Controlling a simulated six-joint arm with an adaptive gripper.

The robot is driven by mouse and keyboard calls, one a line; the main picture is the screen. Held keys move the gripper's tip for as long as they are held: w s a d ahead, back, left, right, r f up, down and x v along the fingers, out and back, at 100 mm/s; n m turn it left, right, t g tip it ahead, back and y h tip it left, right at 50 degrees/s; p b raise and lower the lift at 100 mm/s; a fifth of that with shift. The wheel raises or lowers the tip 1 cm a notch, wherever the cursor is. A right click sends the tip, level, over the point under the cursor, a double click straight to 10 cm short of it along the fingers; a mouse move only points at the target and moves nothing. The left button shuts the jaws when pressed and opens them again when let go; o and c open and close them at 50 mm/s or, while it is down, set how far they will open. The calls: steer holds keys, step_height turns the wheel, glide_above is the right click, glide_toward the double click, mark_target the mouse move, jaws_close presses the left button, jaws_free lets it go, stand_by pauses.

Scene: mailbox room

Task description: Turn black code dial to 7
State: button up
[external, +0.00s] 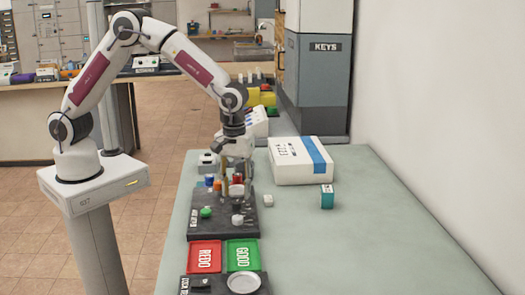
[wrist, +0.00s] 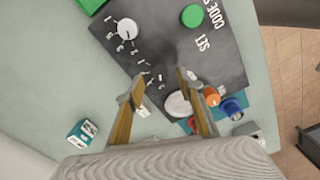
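The black code panel (external: 222,222) lies on the table. It also shows in the wrist view (wrist: 225,60), lettered "CODE SET". A white dial (wrist: 126,28) with numerals and a green button (wrist: 192,15) stand on it; both also show in the external view, the dial (external: 237,219) and the button (external: 206,212). Small white numerals run beside the gap between my fingertips. The black dial is hard to tell from the dark panel; its pointer and setting cannot be read. My gripper (wrist: 161,85) is open, fingers apart, over the panel's far end, with nothing visibly held.
A red tray (external: 204,256) and a green tray (external: 243,255) lie in front of the panel. A teal-and-white box (external: 327,196) and a large white box (external: 300,160) stand to the right. Orange (wrist: 211,97) and blue (wrist: 232,108) pieces sit near my right finger. The table's right front is clear.

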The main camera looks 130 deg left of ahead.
mark_target(237, 202)
steer(key=shift+f, duration=1.65)
jaws_close()
